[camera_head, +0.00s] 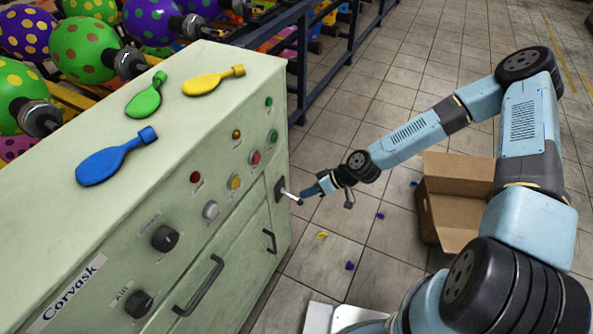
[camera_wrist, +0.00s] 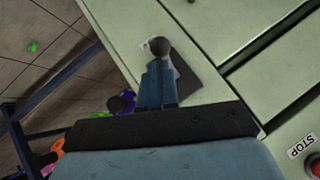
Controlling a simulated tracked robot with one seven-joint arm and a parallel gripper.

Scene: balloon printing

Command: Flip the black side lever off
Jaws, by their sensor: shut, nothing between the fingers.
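The side lever (camera_head: 291,197) sticks out from a dark plate (camera_head: 280,188) near the right end of the pale green cabinet's front. It has a light shaft and a dark knob at its end. My gripper (camera_head: 313,191) is shut and empty, with its fingertips close to the knob. In the wrist view, the blue fingers (camera_wrist: 157,84) lie together and the dark knob (camera_wrist: 159,46) shows just beyond their tips. The dark plate (camera_wrist: 187,75) is partly hidden behind the fingers. I cannot tell whether the fingers touch the lever.
The cabinet (camera_head: 75,232) carries blue (camera_head: 112,158), green (camera_head: 146,96) and yellow (camera_head: 212,81) deflated balloons on top. Its front has buttons, knobs and dark handles (camera_head: 200,287). An open cardboard box (camera_head: 455,195) stands on the tiled floor at right. Small scraps lie on the floor.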

